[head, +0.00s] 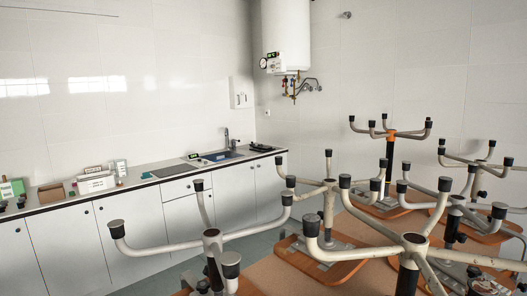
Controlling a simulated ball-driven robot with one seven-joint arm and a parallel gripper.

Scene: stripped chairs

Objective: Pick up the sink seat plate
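The sink (222,156) with its upright tap (227,138) is set in the counter along the back wall, well away from the camera. A flat dark grey panel (175,171) lies on the counter left of the sink. A small dark flat item (262,148) lies to its right. I cannot tell whether either is the sink seat plate. Brown seat plates (325,262) lie under upturned metal chair bases (410,240) at the front right, partly hidden by the legs. My gripper is not in view.
Upturned chair legs with black caps crowd the front and right. Boxes (96,182) and a green-and-white pack (12,188) stand on the counter's left. Green floor (262,243) shows between cabinets and chairs.

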